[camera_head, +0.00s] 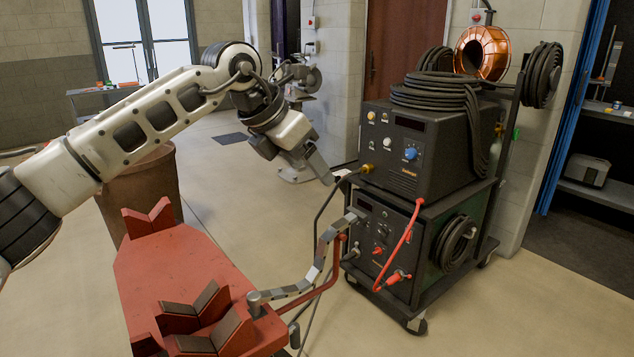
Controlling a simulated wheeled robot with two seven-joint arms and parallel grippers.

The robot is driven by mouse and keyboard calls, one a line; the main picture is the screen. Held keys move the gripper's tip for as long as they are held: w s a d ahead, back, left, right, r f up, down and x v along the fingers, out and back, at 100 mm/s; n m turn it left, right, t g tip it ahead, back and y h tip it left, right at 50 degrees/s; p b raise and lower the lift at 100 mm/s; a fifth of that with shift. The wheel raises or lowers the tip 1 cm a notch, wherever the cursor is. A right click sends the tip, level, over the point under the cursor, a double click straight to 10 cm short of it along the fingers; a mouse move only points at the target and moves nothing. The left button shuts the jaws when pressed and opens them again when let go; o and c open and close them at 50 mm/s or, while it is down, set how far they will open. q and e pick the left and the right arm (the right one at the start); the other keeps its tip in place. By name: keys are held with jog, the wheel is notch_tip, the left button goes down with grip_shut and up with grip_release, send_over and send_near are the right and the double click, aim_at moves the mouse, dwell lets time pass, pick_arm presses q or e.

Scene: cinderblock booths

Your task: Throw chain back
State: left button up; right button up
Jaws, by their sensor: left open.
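The chain (321,252) is a strip of flat grey and light links. It runs from a grey post (256,303) at the front right of the red pipe stand (175,265), bends, and rises to an upper end in front of the welding machine's lower unit. Whether that end hangs free or touches the machine I cannot tell. My left gripper (331,176) is open and empty, pointing down to the right, above the chain's upper end and apart from it in the picture. My right gripper is out of view.
A black welding machine (400,150) on a wheeled cart stands right of the chain, with coiled cables (440,95), a copper wire spool (482,52) and a red hose (398,245). The stand carries red V-blocks (148,217). A brown barrel (148,180) stands behind it.

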pick_arm(q)
jog(key=b+v, duration=0.1)
jog(key=v, duration=0.9)
jog(key=shift+s+a+r, duration=0.2)
jog(key=shift+a+r, duration=0.05)
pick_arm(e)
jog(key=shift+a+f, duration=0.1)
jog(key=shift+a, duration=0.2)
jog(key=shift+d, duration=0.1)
